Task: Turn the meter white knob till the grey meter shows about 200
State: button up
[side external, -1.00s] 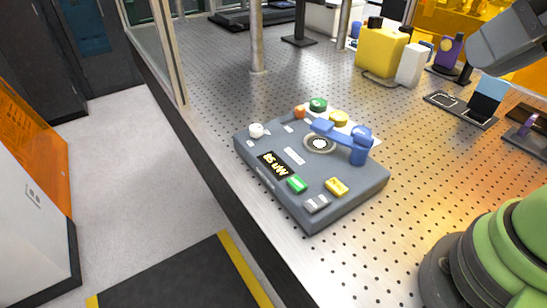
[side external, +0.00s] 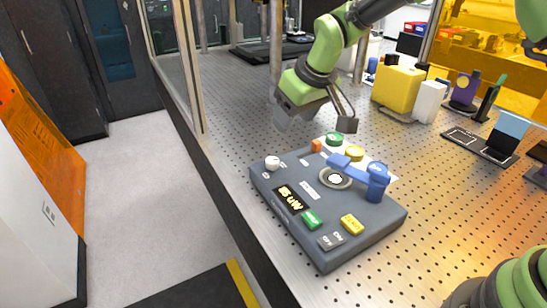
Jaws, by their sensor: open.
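The grey meter (side external: 372,217) is a flat box on the perforated metal table. Its white knob (side external: 272,163) sits at the left corner of its top. A dark display (side external: 290,197) shows yellow characters upside down in this view, too small to read surely. My gripper (side external: 316,122) is open and empty, above the table behind the meter, up and to the right of the white knob and apart from it. Its far finger is partly blurred against the table.
The meter also carries a blue swing arm (side external: 377,182), a green button (side external: 312,219), a yellow button (side external: 352,223), and orange, green and yellow parts at its back edge. A yellow box (side external: 397,88) and white box (side external: 430,101) stand behind right. Table around the knob's left is clear.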

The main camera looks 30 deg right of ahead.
aim_at(273, 160)
jog(key=shift+n, duration=0.3)
jog(key=x, duration=1.3)
jog(key=shift+s+a+f, duration=0.1)
jog(key=shift+a+f, duration=0.1)
jog(key=shift+f, duration=0.05)
jog(key=c, duration=0.9)
